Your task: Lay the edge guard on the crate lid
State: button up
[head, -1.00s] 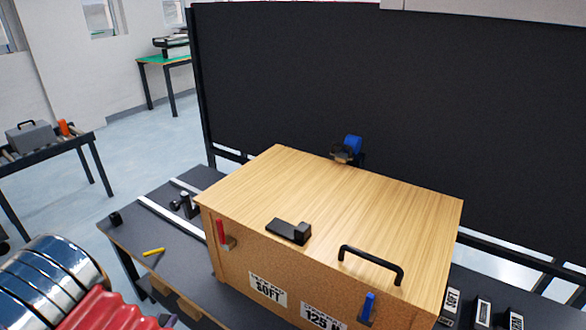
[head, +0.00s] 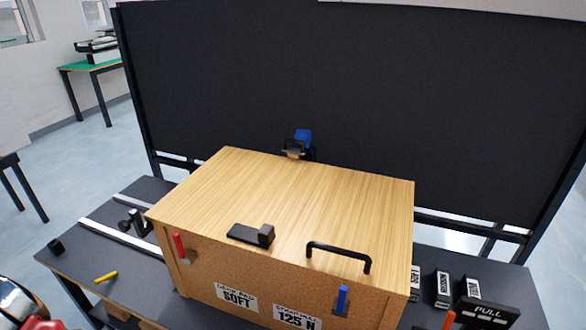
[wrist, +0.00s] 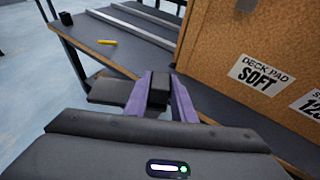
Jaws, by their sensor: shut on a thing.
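The wooden crate stands on a dark table, and its pale wood-grain crate lid (head: 310,195) is upright-facing and flat in the head view. A black piece with a flat plate and a raised block (head: 246,236) lies near the lid's front edge, left of the black handle (head: 338,254). In the wrist view, my gripper (wrist: 160,90) has purple fingers shut on a dark edge guard (wrist: 113,92). Its flat plate sticks out to the left and its block shows between the fingertips. The gripper is left of the crate's labelled front (wrist: 240,45), low beside the table edge. The head view does not show the gripper.
A red lever (head: 179,246) and a blue lever (head: 341,300) are on the crate front. A black clamp (head: 133,225), pale rails (head: 110,237) and a yellow marker (head: 106,277) lie left of the crate. A dark panel (head: 350,100) stands behind. Black boxes (head: 442,288) stand right.

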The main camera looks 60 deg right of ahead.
jog(key=w+d+r+m, duration=0.1)
jog(key=w+d+r, duration=0.55)
jog(key=w, duration=0.35)
jog(key=w+d+r+g+h, duration=0.1)
jog(key=w+d+r, duration=0.4)
jog(key=d+r, duration=0.6)
jog(key=w+d+r, duration=0.4)
jog(key=d+r, duration=0.6)
jog(key=d, duration=0.1)
jog(key=s+d+r+m+g, duration=0.1)
jog(key=s+d, duration=0.4)
jog(key=d, duration=0.3)
jog(key=s+d+r+m+g+h, duration=0.1)
jog(key=s+d, duration=0.3)
jog(key=d, duration=0.4)
jog(key=s+d+r+m+g, duration=0.1)
jog(key=s+d, duration=0.4)
jog(key=d, duration=0.4)
jog(key=s+d+r+m+g, duration=0.1)
jog(key=s+d, duration=0.7)
jog(key=s, duration=0.3)
jog(key=s+d+r+g, duration=0.1)
jog(key=s+d, duration=0.7)
jog(key=s, duration=0.3)
jog(key=shift+s+d+r+m+h, duration=0.15)
jog(key=shift+s+r+m+h, duration=0.05)
jog(key=shift+s+m+h, duration=0.2)
jog(key=shift+f, duration=3.15)
